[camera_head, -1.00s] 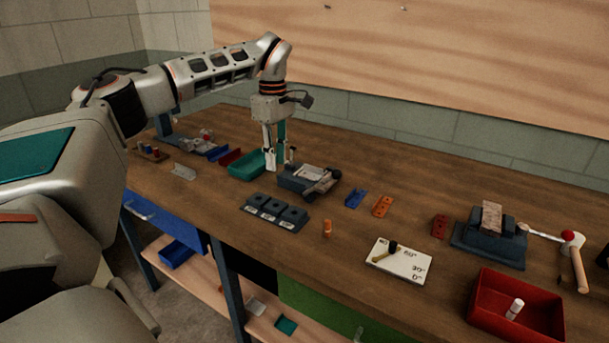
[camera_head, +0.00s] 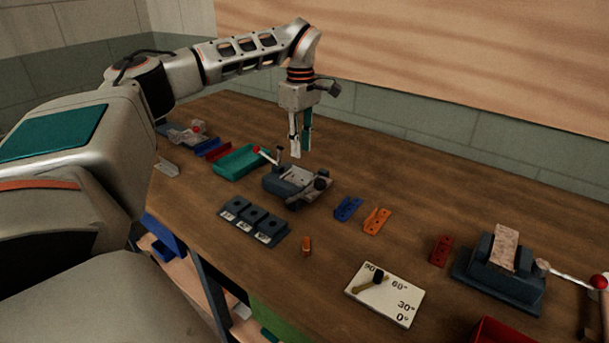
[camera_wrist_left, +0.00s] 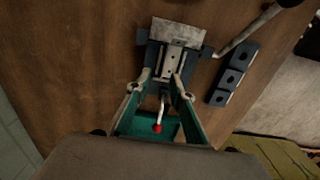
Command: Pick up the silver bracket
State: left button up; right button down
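A small silver angled piece, which looks like the silver bracket (camera_head: 166,168), lies on the table at the left in the head view, beside my arm. My left gripper (camera_head: 300,153) points down beside the grey-blue clamp fixture (camera_head: 285,190), on its far side. Its fingers are apart with nothing between them. In the wrist view the open fingers (camera_wrist_left: 163,88) straddle the fixture's red-tipped lever (camera_wrist_left: 157,127) in the picture. A pale metal plate (camera_wrist_left: 178,32) shows at the fixture's upper end there; I cannot tell whether it is another bracket. My right gripper is not in view.
A teal tray (camera_head: 238,163) stands left of the fixture. Black blocks (camera_head: 252,222), an orange peg (camera_head: 307,246), blue (camera_head: 347,208) and orange (camera_head: 376,221) plates, and an angle board (camera_head: 385,294) lie nearer. A dark vise-like block (camera_head: 500,280) stands at right.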

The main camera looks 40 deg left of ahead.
aim_at(299, 168)
pick_arm(q)
jog(key=f, duration=0.1)
jog(key=f+b, duration=0.1)
jog(key=f, duration=0.1)
jog(key=s+f, duration=0.1)
jog(key=f, duration=0.1)
jog(key=shift+a+f+b, duration=0.1)
jog(key=shift+f+b, duration=0.1)
jog(key=shift+b, duration=0.15)
jog(key=shift+w+f, duration=0.15)
jog(key=shift+f, duration=0.2)
jog(key=shift+r, duration=0.1)
grip_shut()
